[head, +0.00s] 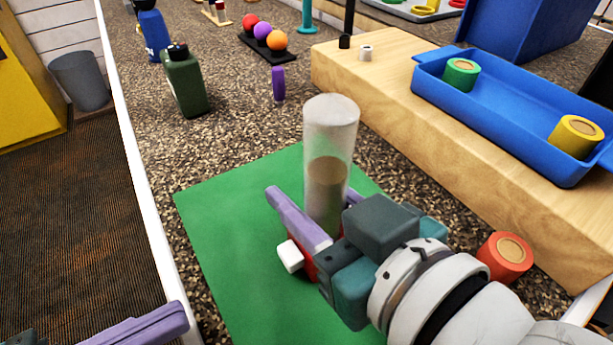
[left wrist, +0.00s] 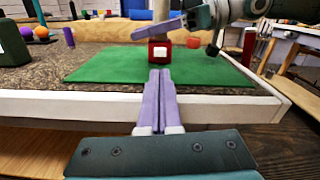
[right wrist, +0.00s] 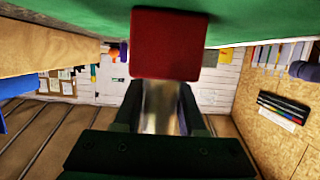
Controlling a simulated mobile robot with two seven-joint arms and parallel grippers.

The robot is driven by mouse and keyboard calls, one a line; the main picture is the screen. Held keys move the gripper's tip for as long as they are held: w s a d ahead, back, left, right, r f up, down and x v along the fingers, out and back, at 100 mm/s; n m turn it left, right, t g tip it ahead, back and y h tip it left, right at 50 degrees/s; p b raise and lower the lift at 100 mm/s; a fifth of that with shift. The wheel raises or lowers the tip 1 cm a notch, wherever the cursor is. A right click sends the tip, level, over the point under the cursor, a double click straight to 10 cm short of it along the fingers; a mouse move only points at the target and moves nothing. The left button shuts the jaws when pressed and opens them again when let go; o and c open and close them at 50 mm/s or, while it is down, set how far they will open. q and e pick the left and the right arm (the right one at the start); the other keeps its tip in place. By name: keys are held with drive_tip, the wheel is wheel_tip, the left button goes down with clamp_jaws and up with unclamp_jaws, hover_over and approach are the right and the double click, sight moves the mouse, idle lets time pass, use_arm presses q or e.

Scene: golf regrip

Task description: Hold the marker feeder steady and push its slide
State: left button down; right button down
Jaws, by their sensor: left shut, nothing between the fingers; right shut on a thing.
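The marker feeder is a clear upright tube (head: 331,130) on a red base, with a white slide (head: 290,256) sticking out of the base's side. Tan-topped contents show in the lower tube. It stands on a green mat (head: 225,215). My right gripper (head: 315,200) is shut around the tube just above the base. The right wrist view shows the red base (right wrist: 166,45) and the tube between dark fingers. My left gripper (left wrist: 160,74) is shut and empty, apart from the feeder at the table's front edge. Its fingers point toward the red base (left wrist: 160,44) and white slide.
A red-orange marker (head: 505,256) lies right of my right wrist. A wooden block (head: 450,140) carries a blue tray (head: 520,115) with a green and a yellow marker. A green bottle (head: 185,85) and a rack of coloured balls (head: 268,50) stand behind. The mat's left part is clear.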

sight(249, 302)
use_arm(q)
drive_tip(key=shift+w, duration=0.1)
drive_tip(key=w+y, duration=0.1)
drive_tip(key=y, duration=0.1)
drive_tip(key=w+a+y, duration=0.1)
drive_tip(key=w+y, duration=0.3)
drive_tip(key=shift+w+a+r+n+t, duration=0.1)
drive_tip(key=shift+w+a+n+t, duration=0.2)
drive_tip(key=shift+a+t, duration=0.1)
drive_tip(key=shift+s+d+n+y, duration=0.1)
drive_tip(key=shift+s+n+y, duration=0.25)
drive_tip(key=shift+y, duration=0.25)
drive_tip(key=s+d+n+y, duration=0.1)
drive_tip(key=s+n+y, duration=0.1)
drive_tip(key=s+y, duration=0.2)
drive_tip(key=shift+s+r+t, duration=0.3)
drive_tip(key=shift+s+r, duration=0.15)
drive_tip(key=shift+s, duration=0.75)
drive_tip(key=shift+w+d, duration=0.1)
drive_tip(key=shift+d, duration=0.05)
drive_tip(key=shift+w+d, duration=0.85)
drive_tip(key=shift+d, duration=0.35)
drive_tip(key=shift+w+d, duration=0.85)
drive_tip(key=shift+d, duration=0.3)
drive_tip(key=shift+w+d, duration=0.85)
drive_tip(key=shift+d, duration=0.35)
